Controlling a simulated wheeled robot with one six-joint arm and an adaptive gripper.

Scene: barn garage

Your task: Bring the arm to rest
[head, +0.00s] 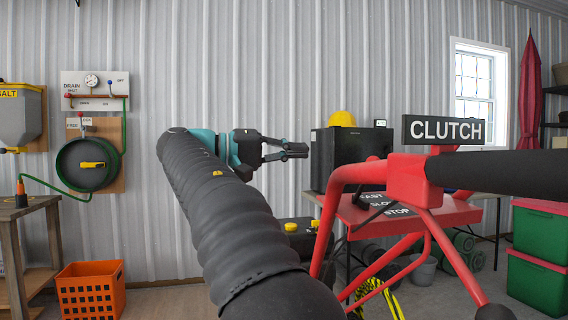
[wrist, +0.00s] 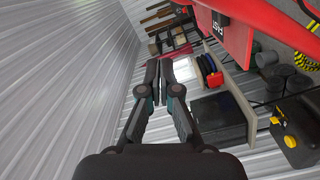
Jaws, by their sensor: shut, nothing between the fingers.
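My gripper (head: 303,150) is in the middle of the head view, at the end of my arm, which is covered in a dark ribbed sleeve. The arm reaches up from the bottom and bends to the right near the wall. The fingers point right, toward the black box. They are shut and hold nothing. The gripper also shows in the wrist view (wrist: 160,62), with its fingertips close together in front of the wall.
A red machine frame (head: 407,180) with a CLUTCH sign (head: 443,130) stands close on the right. A black box (head: 346,155) with a yellow hard hat (head: 341,118) is behind. An orange crate (head: 91,290) and hose reel (head: 88,164) are left. Green bins (head: 538,262) stand far right.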

